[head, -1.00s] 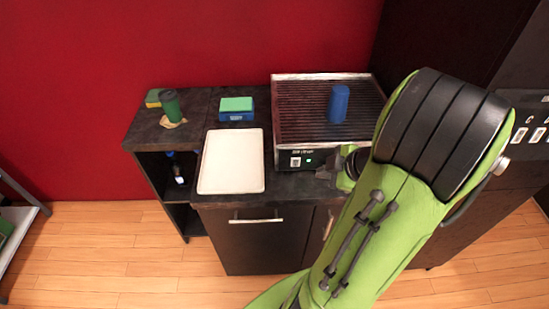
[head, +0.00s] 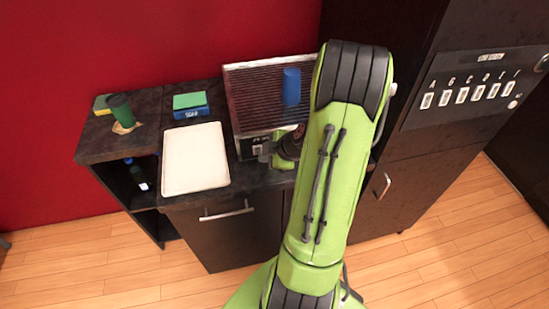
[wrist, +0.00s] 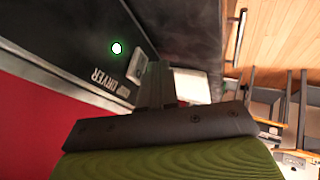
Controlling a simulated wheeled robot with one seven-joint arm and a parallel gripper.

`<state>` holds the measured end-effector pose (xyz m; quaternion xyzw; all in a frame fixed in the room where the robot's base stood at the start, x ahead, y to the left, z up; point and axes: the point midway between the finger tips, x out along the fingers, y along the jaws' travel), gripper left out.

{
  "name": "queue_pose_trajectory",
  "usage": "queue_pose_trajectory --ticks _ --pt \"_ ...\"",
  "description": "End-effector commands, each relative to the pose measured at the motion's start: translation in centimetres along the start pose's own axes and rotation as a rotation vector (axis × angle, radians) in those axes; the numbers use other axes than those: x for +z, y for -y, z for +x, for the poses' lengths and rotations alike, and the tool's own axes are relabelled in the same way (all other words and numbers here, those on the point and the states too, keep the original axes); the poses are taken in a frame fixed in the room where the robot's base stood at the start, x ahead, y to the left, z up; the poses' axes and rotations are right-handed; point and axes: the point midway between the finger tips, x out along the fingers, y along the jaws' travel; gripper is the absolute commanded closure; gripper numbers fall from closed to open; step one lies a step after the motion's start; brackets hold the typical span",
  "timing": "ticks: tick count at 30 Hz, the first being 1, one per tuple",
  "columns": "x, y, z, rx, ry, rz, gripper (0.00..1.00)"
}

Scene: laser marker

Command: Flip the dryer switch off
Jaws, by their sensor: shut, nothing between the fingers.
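The cup dryer (head: 248,92) stands on the dark counter with a ribbed metal top. In the wrist view its black front panel (wrist: 60,50) carries the word "DRYER". A round light on it (wrist: 116,48) glows green. The pale switch plate (wrist: 137,63) is beside the light, partly covered by my fingers. My gripper (wrist: 157,72) is shut and empty, its tips right at the switch plate; I cannot tell whether they touch it. In the head view my gripper (head: 266,151) is at the dryer's front, and the switch position cannot be made out.
A blue cup (head: 291,86) stands on the dryer. Left of it are a white tray (head: 195,158), a blue-and-green box (head: 190,105) and a green cup (head: 120,109). A dark cabinet with a row of lettered switches (head: 470,92) stands on the right.

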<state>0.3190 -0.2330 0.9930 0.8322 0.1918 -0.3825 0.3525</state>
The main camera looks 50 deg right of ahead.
Motion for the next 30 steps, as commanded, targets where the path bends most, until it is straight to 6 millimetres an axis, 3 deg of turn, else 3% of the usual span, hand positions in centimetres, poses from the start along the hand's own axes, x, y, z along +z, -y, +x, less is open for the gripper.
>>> queue_pose_trajectory --ticks 5,30 --pt "-0.3 -1.8 0.5 -0.002 0.0 0.0 1.0" --pt "-0.5 -3.0 0.6 -0.089 0.019 0.039 1.0"
